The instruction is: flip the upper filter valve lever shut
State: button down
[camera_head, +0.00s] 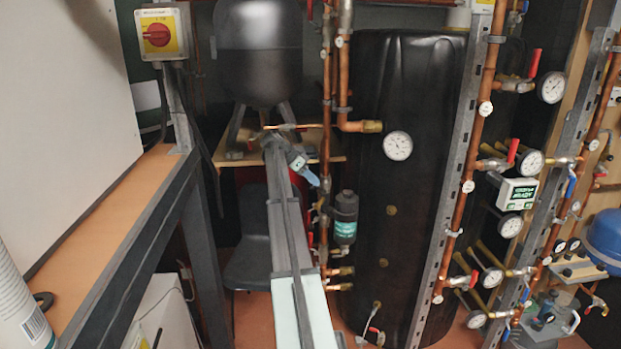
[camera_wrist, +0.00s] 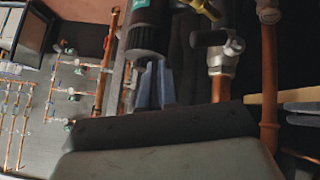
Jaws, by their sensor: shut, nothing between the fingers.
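The filter (camera_head: 345,218) is a dark canister with a teal label, beside a vertical copper pipe at the centre of the head view. The filter also shows at the top of the wrist view (camera_wrist: 148,38). My gripper (camera_head: 311,178) has blue fingertips and is shut and empty, just left of the pipe, above and left of the filter. In the wrist view the blue fingers (camera_wrist: 155,85) are together below the canister's end. A valve (camera_wrist: 222,55) with a dark lever (camera_wrist: 208,39) sits right of them, apart. In the head view I cannot make out the upper lever near my fingertips.
A large black tank (camera_head: 420,120) with a gauge (camera_head: 398,146) stands right of the filter. A wooden bench (camera_head: 100,220) is at left. More copper pipes, red levers and gauges (camera_head: 530,161) fill the right side. A dark rounded vessel (camera_head: 258,50) is behind.

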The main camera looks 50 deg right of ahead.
jog(key=w+d+r+n+t+y, duration=0.1)
jog(key=w+r+n+t+y, duration=0.1)
jog(key=r+n+t, duration=0.35)
jog(key=w+d+r+n+t+y, duration=0.1)
jog(key=w+r+n+t+y, duration=0.1)
jog(key=r+n, duration=0.6)
jog(key=n, duration=0.1)
send_over(311, 185)
jog(key=f, duration=1.3)
jog(key=shift+w+a, duration=0.15)
jog(key=shift+a, duration=0.1)
jog(key=shift+s+f, duration=0.2)
jog(key=shift+f, duration=0.65)
